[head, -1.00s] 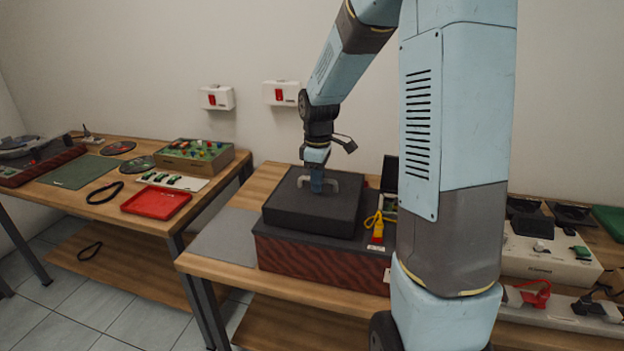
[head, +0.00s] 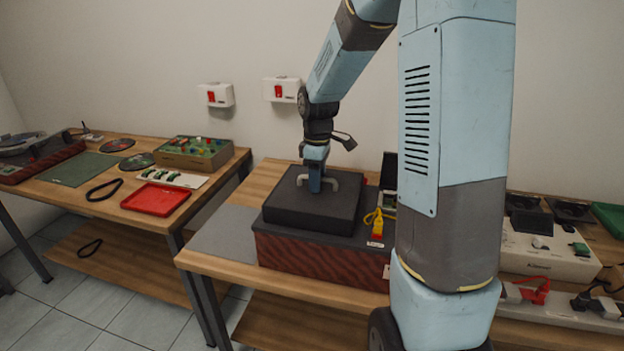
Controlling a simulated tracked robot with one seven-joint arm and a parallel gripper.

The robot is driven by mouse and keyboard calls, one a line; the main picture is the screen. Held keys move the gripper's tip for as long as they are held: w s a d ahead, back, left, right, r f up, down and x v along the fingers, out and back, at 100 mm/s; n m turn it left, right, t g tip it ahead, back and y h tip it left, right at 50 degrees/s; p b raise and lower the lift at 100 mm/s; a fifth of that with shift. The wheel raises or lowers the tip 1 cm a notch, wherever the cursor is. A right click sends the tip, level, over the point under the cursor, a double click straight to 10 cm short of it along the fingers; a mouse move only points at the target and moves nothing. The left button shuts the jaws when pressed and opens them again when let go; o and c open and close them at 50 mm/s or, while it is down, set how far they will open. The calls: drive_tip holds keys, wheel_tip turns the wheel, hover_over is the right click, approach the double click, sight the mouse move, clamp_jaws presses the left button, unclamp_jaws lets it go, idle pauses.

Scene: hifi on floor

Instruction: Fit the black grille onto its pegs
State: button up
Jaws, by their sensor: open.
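The black grille (head: 300,214) is a thick dark square panel. It lies flat on top of a box with dark red patterned sides (head: 318,262) on the middle table. A light grey handle (head: 334,184) stands on the grille's top. My gripper (head: 316,186) points down at the middle of the handle, with its fingertips at handle height. The jaws are open; the gap between them is hard to see from here. The pegs are hidden, and I cannot tell whether the grille sits on them.
A grey mat (head: 226,236) covers the table's left part. A red tray (head: 156,199) lies on the left table. My arm hides part of the right side.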

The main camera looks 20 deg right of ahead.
wheel_tip(320, 180, up, 14)
drive_tip(key=shift+f, duration=0.2)
idle(0.4)
drive_tip(key=shift+r, duration=0.1)
wheel_tip(320, 180, up, 8)
idle(0.9)
idle(0.3)
drive_tip(key=s+f+m+t, duration=0.1)
drive_tip(key=s+m+t, duration=0.1)
drive_tip(key=s, duration=0.6)
drive_tip(key=s+a+f+m+t, duration=0.1)
drive_tip(key=s+m, duration=0.4)
drive_tip(key=s, duration=0.4)
drive_tip(key=s+f+m+t, duration=0.2)
drive_tip(key=s+m, duration=0.2)
drive_tip(key=s, duration=0.5)
drive_tip(key=shift+a+t, duration=0.25)
drive_tip(key=shift+t, duration=0.05)
drive_tip(key=shift+f, duration=0.1)
drive_tip(key=shift+c, duration=0.6)
